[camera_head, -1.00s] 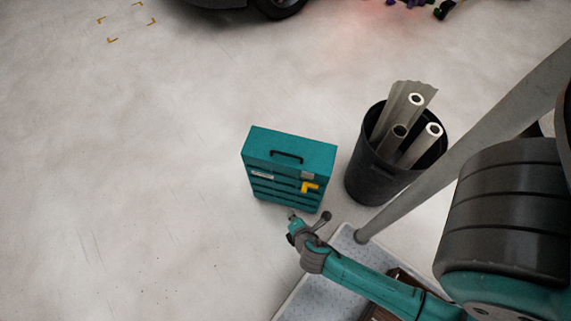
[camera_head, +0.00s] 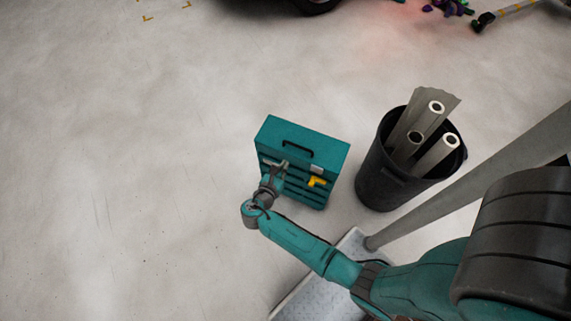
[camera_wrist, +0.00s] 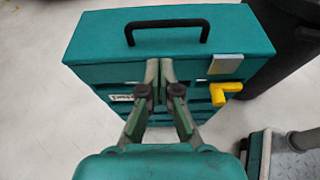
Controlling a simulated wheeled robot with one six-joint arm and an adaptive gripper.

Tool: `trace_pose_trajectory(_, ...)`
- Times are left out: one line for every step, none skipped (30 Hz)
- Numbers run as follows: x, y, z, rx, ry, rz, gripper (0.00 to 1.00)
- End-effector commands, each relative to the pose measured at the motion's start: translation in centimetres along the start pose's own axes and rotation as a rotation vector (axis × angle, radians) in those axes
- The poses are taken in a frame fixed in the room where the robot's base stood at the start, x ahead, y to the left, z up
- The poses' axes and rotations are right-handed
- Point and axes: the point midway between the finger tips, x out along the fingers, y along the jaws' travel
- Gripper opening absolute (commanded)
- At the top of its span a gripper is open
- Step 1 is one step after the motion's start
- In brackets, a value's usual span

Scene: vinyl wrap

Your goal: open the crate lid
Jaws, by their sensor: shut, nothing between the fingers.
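The teal crate (camera_head: 307,142) stands upright on the floor with a black handle on its flat top lid, which is shut. It fills the upper middle of the wrist view (camera_wrist: 100,38). A yellow part (camera_wrist: 223,92) and a pale latch-like plate (camera_wrist: 226,64) sit on its front at the right; the yellow part also shows in the head view (camera_head: 317,181). My gripper (camera_wrist: 159,66) is shut and empty at the crate's front, just below the lid's front edge and left of the plate. In the head view my gripper (camera_head: 279,166) overlaps the crate's front. I cannot tell if it touches.
A black bin (camera_head: 384,179) with several grey rolls stands right of the crate. A pale speckled platform (camera_head: 322,287) lies at the lower right of the head view. The floor (camera_head: 120,180) left of the crate is clear.

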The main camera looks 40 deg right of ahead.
Motion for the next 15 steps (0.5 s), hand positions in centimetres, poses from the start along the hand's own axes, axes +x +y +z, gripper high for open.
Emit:
trace_pose_trajectory(0.8,-0.1,0.0,0.001,0.0,-0.005,0.0)
trace_pose_trajectory(1.3,-0.1,0.0,0.001,0.0,-0.004,0.0)
trace_pose_trajectory(2.0,-0.1,0.0,0.001,0.0,-0.005,0.0)
trace_pose_trajectory(2.5,-0.1,0.0,0.001,0.0,-0.005,0.0)
trace_pose_trajectory(3.0,-0.1,0.0,0.002,0.001,-0.005,0.0)
trace_pose_trajectory(3.6,-0.1,0.0,0.002,0.002,-0.005,0.0)
trace_pose_trajectory(4.1,-0.1,0.0,0.002,0.001,-0.004,0.0)
trace_pose_trajectory(4.6,-0.1,0.0,0.002,0.001,-0.004,0.0)
trace_pose_trajectory(5.2,-0.1,0.0,0.001,0.001,-0.003,0.0)
trace_pose_trajectory(5.6,-0.1,0.0,0.001,0.001,-0.004,0.0)
trace_pose_trajectory(6.0,-0.1,0.0,0.001,0.001,-0.003,0.0)
trace_pose_trajectory(6.5,-0.1,0.0,0.001,0.002,-0.002,0.0)
trace_pose_trajectory(6.8,-0.1,0.0,0.002,0.002,-0.003,0.0)
trace_pose_trajectory(7.1,-0.1,0.0,0.002,0.001,-0.002,0.0)
trace_pose_trajectory(7.4,0.0,0.0,0.002,0.002,-0.001,0.0)
